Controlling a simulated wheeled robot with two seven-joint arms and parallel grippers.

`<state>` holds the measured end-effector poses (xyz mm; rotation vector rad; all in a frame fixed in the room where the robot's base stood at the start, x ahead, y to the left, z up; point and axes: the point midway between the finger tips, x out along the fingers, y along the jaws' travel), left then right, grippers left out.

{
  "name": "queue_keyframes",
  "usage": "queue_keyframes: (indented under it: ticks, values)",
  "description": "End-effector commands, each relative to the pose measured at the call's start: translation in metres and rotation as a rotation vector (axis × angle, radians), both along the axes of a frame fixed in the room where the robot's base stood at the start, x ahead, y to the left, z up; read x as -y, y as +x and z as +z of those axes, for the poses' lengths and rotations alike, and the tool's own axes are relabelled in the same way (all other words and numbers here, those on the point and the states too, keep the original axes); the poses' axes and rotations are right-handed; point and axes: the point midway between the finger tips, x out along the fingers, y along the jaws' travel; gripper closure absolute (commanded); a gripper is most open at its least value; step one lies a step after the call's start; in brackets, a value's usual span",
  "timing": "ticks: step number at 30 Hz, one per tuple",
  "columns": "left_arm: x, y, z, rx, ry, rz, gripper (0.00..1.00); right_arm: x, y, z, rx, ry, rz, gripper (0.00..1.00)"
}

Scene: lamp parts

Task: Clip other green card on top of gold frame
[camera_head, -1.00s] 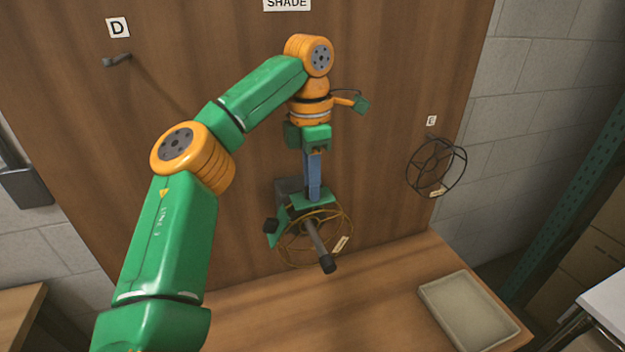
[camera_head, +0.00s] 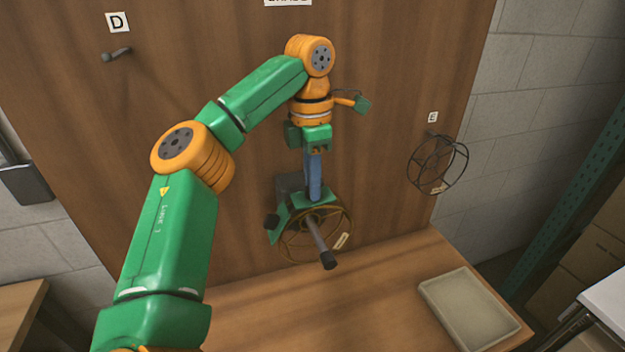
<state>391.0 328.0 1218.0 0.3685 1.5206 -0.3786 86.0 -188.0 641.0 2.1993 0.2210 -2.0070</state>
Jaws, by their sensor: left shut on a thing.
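The gold frame (camera_head: 348,222), a round wire ring with spokes, hangs on a rod with a dark end cap in front of the wooden board. One green card (camera_head: 278,235) sits at the frame's left side. The other green card (camera_head: 318,202) is at the top of the ring. My left gripper (camera_head: 314,192) points down from above and is shut on this top card. The card is at the rim, but I cannot tell whether it is clipped on. My right gripper is not in view.
A black wire frame (camera_head: 438,164) hangs at the right under label E. An empty peg (camera_head: 116,54) is at the upper left under label D. A shallow tray (camera_head: 468,310) lies on the bench at the lower right. The bench before the board is otherwise clear.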

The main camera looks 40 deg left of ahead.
Motion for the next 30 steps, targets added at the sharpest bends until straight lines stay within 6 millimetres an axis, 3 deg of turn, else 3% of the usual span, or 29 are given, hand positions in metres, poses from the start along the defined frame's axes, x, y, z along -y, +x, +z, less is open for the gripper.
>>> queue_keyframes:
  ticks: [11, 12, 15, 23, 26, 30]
  values:
    - [0.0, 0.001, 0.003, 0.008, 0.0, 0.0, 1.0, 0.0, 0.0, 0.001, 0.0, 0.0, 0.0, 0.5]
    - [0.0, 0.001, 0.003, 0.009, 0.001, 0.0, 0.7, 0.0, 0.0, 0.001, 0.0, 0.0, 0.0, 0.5]
    - [0.0, 0.001, 0.002, 0.007, 0.001, 0.0, 0.46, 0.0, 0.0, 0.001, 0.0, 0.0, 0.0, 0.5]
    - [0.0, 0.0, 0.002, 0.004, 0.0, 0.0, 0.46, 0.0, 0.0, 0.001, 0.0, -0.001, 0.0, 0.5]
    - [0.0, 0.0, 0.017, 0.005, 0.002, -0.001, 0.46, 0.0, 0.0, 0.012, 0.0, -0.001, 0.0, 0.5]
    - [-0.001, 0.0, 0.052, 0.007, 0.002, 0.001, 0.46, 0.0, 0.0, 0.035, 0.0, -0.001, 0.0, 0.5]
